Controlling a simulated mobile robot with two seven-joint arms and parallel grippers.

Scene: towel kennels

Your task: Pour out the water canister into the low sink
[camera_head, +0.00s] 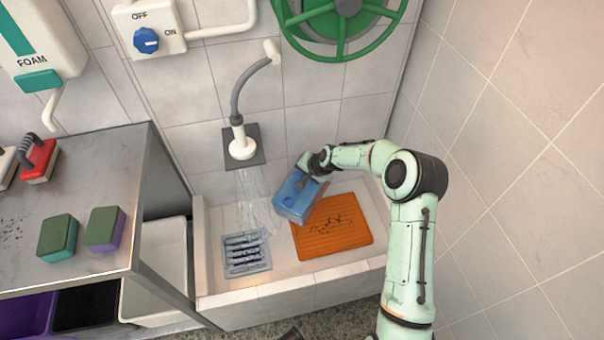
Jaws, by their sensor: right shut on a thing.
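The blue water canister (297,196) is tilted over the low sink (214,222), above the back left of an orange mat. My right gripper (312,166) is shut on it at its top right end. I cannot tell whether anything flows from the canister. A clear stream of water (254,193) falls into the sink left of the canister, below the white spray head (242,149). A grey drain grate (246,253) lies in the sink's left part. My left gripper is out of view.
The orange mat (338,232) with dark specks lies in the sink's right part. A steel table (92,188) with sponges (105,228) and a red brush (40,160) stands at left. A green hose reel (338,22) and a blue-knobbed switch (146,40) are on the wall.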

